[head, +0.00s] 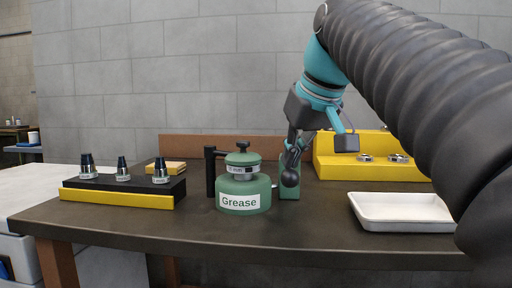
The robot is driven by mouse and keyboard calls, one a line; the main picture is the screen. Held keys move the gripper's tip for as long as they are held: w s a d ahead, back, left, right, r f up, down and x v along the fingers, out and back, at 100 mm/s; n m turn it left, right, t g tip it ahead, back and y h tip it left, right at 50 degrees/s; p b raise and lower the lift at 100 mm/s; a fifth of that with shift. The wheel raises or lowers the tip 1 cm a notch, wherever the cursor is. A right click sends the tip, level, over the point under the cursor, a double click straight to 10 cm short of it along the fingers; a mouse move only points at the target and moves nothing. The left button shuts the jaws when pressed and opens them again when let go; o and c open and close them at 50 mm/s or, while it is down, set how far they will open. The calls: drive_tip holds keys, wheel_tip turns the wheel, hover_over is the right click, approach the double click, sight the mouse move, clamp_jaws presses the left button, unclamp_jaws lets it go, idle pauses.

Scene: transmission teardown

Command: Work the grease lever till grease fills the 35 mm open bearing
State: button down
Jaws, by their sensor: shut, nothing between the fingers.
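The green grease packer (243,204), labelled "Grease", stands on the table. A silver bearing (242,174) with a small, unreadable label sits on it under a green cap with a black knob (243,146). At its right is a green post (290,191) with a black ball (290,179), which looks like the grease lever's end. My gripper (293,150) points down just above the ball, its fingers shut and empty. I cannot tell whether the fingers touch the lever. Whether grease shows in the bearing is too small to tell.
A black upright with an arm (210,172) stands left of the packer. A black and yellow rack (125,194) with several dark-topped tools is at the left. A yellow stepped stand (350,171) holds bearings at the back right. A white tray (401,224) lies at the front right.

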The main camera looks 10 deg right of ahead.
wheel_tip(320, 180, up, 7)
drive_tip(key=p, duration=0.6)
drive_tip(key=shift+f, duration=0.2)
drive_tip(key=shift+r, duration=0.85)
drive_tip(key=shift+f, duration=0.1)
drive_tip(key=shift+f+b, duration=2.7)
drive_tip(key=shift+f, duration=0.9)
wheel_tip(320, 180, up, 6)
drive_tip(key=p, duration=0.6)
drive_tip(key=shift+r, duration=0.75)
